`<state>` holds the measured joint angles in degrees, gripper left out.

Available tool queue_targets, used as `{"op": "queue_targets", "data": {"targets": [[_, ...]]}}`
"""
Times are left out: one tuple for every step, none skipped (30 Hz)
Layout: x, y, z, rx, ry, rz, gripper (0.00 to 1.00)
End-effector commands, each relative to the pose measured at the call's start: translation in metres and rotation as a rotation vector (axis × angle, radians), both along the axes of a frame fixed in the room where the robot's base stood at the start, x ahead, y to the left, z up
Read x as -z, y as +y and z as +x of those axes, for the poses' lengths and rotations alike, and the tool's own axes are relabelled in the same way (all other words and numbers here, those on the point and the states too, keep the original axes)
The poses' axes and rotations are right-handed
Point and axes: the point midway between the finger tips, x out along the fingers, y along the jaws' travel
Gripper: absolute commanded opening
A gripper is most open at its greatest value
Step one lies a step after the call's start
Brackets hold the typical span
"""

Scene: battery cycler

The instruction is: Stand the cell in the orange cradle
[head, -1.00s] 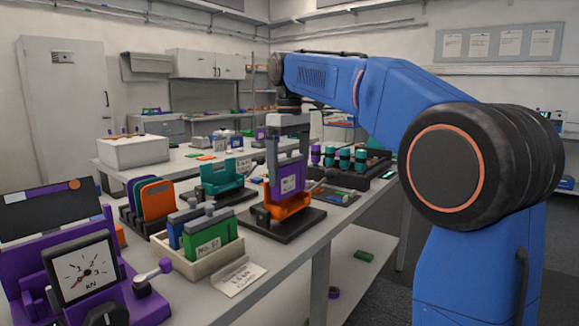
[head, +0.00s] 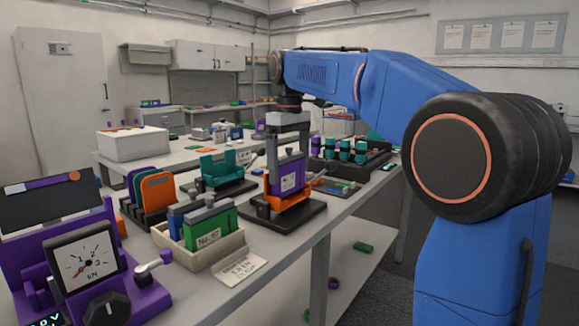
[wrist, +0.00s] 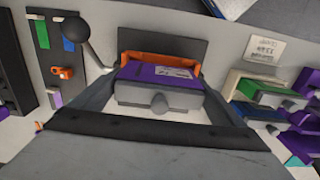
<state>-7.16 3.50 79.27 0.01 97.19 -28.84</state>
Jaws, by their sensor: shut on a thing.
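The purple cell (head: 288,180), with a white label and a grey top, stands upright at the orange cradle (head: 292,203), its lower part behind the cradle's front. The cradle is on a black base (head: 262,221). My gripper (head: 288,158) is above the cradle, shut on the cell with one finger on each side. In the wrist view the cell (wrist: 150,72) is between the fingers, with orange cradle walls (wrist: 165,55) around its far side. Whether its bottom touches the cradle floor is hidden.
A teal cradle (head: 222,172) stands behind to the left. A bin of green and blue cells (head: 232,245) is in front left. A rack of teal cells (head: 345,152) is behind right. A lever with a dark ball (wrist: 76,28) rises beside the orange cradle.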

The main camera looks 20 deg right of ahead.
Motion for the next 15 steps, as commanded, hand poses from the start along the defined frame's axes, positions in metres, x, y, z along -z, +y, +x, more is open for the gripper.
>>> {"op": "queue_targets", "data": {"targets": [[0.001,0.000,0.000,0.000,-0.001,0.000,0.49],[0.002,0.000,0.000,0.000,-0.001,0.000,0.49],[0.003,0.000,0.000,0.000,-0.001,0.001,0.49],[0.004,0.000,0.000,0.000,-0.001,0.001,0.49],[0.005,0.000,0.000,0.000,0.000,0.000,0.49],[0.006,0.000,-0.001,0.000,0.000,0.000,0.49],[0.007,0.000,-0.001,0.000,0.000,0.000,0.49],[0.008,0.000,-0.001,0.000,0.000,0.000,0.49],[0.010,0.000,-0.001,0.000,0.000,0.000,0.49],[0.010,0.000,-0.001,0.000,0.000,0.000,0.49],[0.011,0.000,-0.001,0.000,0.000,0.000,0.49],[0.012,0.000,-0.001,0.000,-0.001,0.001,0.49],[0.012,0.000,0.000,0.000,-0.001,0.001,0.49],[0.012,0.000,0.000,0.000,-0.001,0.000,0.49],[0.012,0.000,0.000,0.000,-0.001,0.000,0.49]]}}
